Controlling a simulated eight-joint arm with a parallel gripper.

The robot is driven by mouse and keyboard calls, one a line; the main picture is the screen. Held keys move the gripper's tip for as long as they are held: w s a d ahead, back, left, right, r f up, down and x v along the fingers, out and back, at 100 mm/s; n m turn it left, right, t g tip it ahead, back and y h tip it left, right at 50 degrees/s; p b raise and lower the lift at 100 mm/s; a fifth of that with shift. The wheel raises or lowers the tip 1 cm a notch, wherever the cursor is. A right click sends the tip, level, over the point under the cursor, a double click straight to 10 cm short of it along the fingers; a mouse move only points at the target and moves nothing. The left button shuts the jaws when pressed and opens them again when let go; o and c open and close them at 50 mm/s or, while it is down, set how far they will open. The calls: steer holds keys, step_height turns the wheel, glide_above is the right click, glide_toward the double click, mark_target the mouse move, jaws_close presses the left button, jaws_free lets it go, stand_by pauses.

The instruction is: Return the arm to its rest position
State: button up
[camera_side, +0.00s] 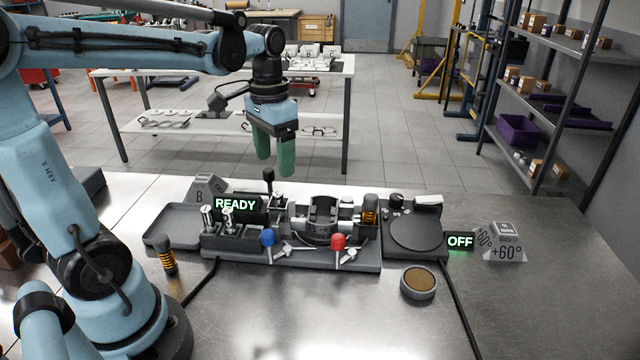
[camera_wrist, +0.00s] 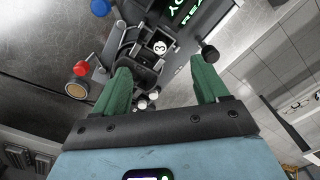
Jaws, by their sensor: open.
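My gripper (camera_side: 275,172) has green fingers and hangs from my blue arm, pointing down. It is open and empty, above and behind the fixture on the bench, touching nothing. In the wrist view my gripper (camera_wrist: 160,80) shows its two green fingers spread apart, with the fixture below between them. The fixture (camera_side: 320,262) is a dark base with a central clamp, a blue-knobbed lever (camera_side: 268,238) and a red-knobbed lever (camera_side: 338,242).
A READY display (camera_side: 235,204) stands at the fixture's left, beside an empty-looking grey tray (camera_side: 172,228). At right are a round plate unit (camera_side: 415,230) and an OFF display (camera_side: 460,241). A spring-like part (camera_side: 167,256) and a brown-topped round dish (camera_side: 419,282) stand in front.

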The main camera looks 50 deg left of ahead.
steer(key=s+d+f+t, duration=0.3)
steer(key=d+t, duration=0.4)
steer(key=d, duration=0.1)
steer(key=shift+d, duration=0.4)
